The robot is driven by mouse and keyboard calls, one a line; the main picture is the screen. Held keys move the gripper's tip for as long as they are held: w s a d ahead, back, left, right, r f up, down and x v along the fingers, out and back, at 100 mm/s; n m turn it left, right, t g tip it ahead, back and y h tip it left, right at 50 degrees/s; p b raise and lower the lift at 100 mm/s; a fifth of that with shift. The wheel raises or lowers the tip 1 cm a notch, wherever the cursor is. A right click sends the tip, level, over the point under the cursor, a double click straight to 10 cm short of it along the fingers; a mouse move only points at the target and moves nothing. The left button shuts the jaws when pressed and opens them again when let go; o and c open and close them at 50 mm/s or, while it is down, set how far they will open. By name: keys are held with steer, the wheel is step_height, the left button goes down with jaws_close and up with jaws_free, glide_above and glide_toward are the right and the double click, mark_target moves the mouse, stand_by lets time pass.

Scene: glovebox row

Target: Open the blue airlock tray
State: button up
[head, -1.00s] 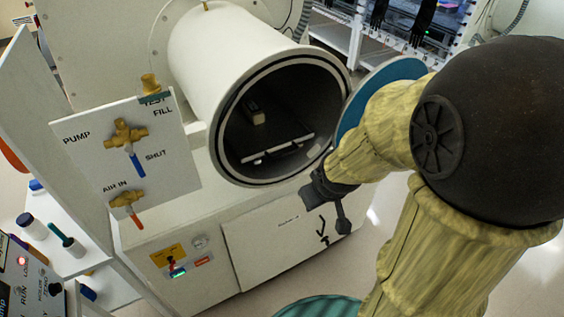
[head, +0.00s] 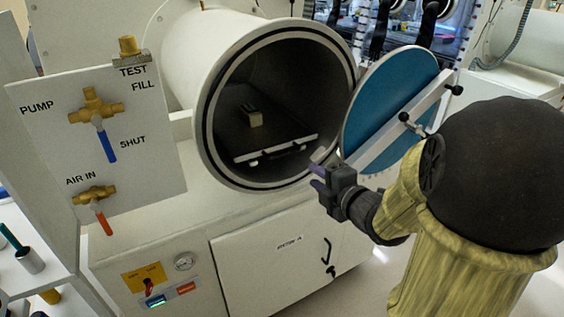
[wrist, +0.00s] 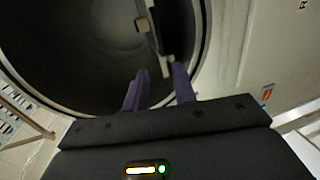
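The airlock is a white cylinder (head: 195,50) with its round mouth open. Inside lies a dark tray (head: 262,135) with a pale front edge and a dark handle (head: 278,153) near the mouth; the tray does not look blue in this light. The handle also shows in the wrist view (wrist: 166,42). A small tan block (head: 251,117) sits on the tray. My gripper (head: 317,177) is just outside the mouth at its lower right, to the right of the handle and apart from it. Its two purple fingers (wrist: 160,85) are spread with nothing between them.
The blue round door (head: 385,105) stands swung open at the right, close to my arm. A valve panel (head: 105,150) stands left of the mouth. A white cabinet (head: 270,265) with a black latch is below. The space before the mouth is clear.

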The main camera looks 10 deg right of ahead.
mark_target(283, 155)
steer(key=shift+w+r+p, duration=0.1)
steer(key=shift+r+p, duration=0.05)
steer(key=shift+p, duration=0.2)
steer(key=p+x, duration=0.8)
steer(key=x, duration=0.9)
steer(key=shift+w+a, duration=0.1)
jaws_close()
